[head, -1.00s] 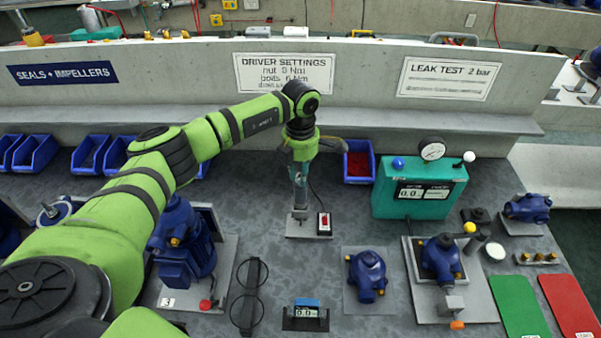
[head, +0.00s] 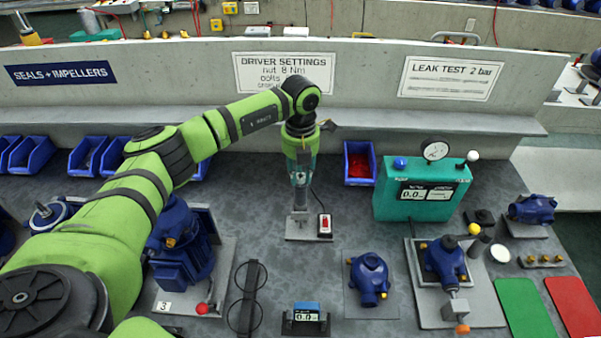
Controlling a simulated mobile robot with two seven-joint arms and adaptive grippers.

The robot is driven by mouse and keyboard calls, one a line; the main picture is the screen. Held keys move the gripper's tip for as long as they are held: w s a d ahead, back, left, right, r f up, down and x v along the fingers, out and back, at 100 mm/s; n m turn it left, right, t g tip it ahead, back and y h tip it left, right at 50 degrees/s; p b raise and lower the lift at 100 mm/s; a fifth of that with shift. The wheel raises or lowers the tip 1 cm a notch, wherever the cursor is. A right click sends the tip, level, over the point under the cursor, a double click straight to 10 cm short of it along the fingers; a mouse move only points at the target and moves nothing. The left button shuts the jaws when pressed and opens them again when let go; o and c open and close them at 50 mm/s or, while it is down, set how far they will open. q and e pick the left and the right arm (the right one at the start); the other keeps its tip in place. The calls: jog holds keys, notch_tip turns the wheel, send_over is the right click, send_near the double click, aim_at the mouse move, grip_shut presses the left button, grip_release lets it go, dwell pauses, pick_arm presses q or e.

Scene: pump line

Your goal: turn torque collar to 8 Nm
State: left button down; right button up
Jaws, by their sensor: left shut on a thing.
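The driver (head: 300,197), a slim upright grey tool, stands on a small light plate in the middle of the bench. My left gripper (head: 301,158) points straight down over it and is shut on its upper part, where the torque collar would be. The collar and its scale are hidden by the gripper or too small to read. The sign on the wall (head: 284,73) is headed DRIVER SETTINGS and gives nut 8 Nm. My right gripper is not in view.
A red switch box (head: 325,225) sits right beside the driver. A red-filled blue bin (head: 359,163) and the teal leak tester (head: 423,190) stand behind and to the right. A blue pump housing (head: 369,278) and a small display (head: 306,316) lie in front.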

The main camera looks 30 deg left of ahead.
aim_at(300, 176)
pick_arm(q)
jog(key=shift+n, duration=0.6)
jog(key=c, duration=1)
grip_release()
notch_tip(300, 176, up, 12)
